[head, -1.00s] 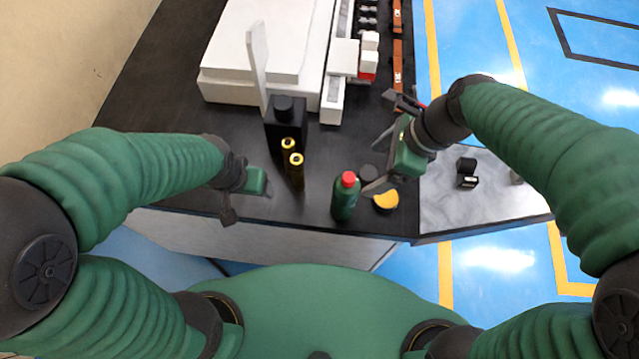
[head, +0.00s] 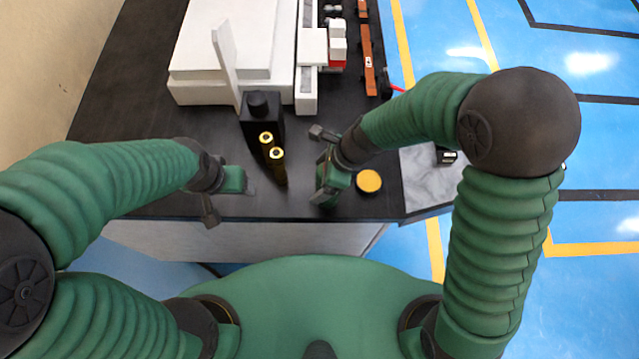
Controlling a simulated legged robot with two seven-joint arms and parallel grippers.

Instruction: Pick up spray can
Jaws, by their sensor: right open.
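The spray can, a green bottle with a red cap a second ago, is not clearly visible now. My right gripper (head: 325,170) is over the table's front area, where the can stood, and hides that spot. The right gripper is open; whether the can is between its fingers cannot be seen. My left gripper (head: 232,190) hangs over the table further left, apart from that spot; its jaw opening is unclear.
Dark cylinders with gold tops (head: 277,154) stand between the grippers, before a black block (head: 261,116). A yellow disc (head: 369,181) lies right of my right gripper. A white machine (head: 235,60) fills the back of the black table (head: 130,110).

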